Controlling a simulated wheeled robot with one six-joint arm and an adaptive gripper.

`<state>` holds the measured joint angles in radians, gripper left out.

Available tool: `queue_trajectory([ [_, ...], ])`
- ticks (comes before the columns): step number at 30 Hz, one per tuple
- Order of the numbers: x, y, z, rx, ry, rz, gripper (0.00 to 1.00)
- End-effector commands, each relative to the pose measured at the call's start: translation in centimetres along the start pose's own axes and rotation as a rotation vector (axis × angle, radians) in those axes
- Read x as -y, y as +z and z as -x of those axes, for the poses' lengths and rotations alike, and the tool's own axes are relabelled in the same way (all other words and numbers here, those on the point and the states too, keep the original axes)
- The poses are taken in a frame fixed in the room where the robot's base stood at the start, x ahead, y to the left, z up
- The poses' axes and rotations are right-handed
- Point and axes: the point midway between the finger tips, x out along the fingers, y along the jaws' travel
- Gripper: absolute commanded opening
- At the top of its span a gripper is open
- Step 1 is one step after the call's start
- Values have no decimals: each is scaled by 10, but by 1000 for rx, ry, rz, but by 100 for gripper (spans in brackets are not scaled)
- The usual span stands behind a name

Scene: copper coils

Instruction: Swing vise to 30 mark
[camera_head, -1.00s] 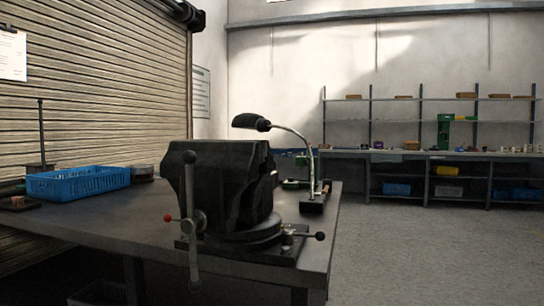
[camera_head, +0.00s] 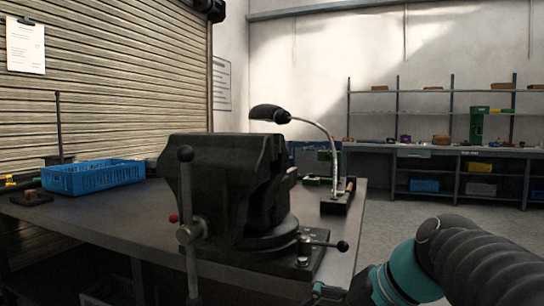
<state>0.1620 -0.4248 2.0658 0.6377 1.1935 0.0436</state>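The black vise (camera_head: 222,190) stands on its round swivel base (camera_head: 262,240) near the front right corner of the workbench (camera_head: 105,225). Its long handle bar (camera_head: 187,225) hangs upright at the front. A black-knobbed lever (camera_head: 330,244) sticks out to the right of the base, and a red knob (camera_head: 173,218) shows on the left. The angle marks on the base are too small to read. My arm enters at the lower right, with a teal joint in view. My gripper is not clearly seen; only a small dark and teal part shows near the bench's right edge.
A blue crate (camera_head: 93,178) sits at the bench's back left. A gooseneck lamp (camera_head: 270,113) stands behind the vise on the right. Shelving with a long bench (camera_head: 440,150) lines the far wall. The floor (camera_head: 410,212) to the right is open.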

Motion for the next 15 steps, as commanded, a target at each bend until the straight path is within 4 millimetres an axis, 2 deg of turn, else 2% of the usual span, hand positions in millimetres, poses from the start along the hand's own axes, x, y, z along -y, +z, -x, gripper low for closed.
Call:
queue_trajectory([
  [1,22,-23,8,17,-86,-51,100],
  [3,53,-51,22,45,-217,-107,100],
  [7,102,-105,57,92,-461,-171,100],
  [9,121,-130,79,114,-581,-184,100],
  [12,139,-159,108,136,-725,-183,100],
  [15,148,-177,130,152,-826,-172,100],
])
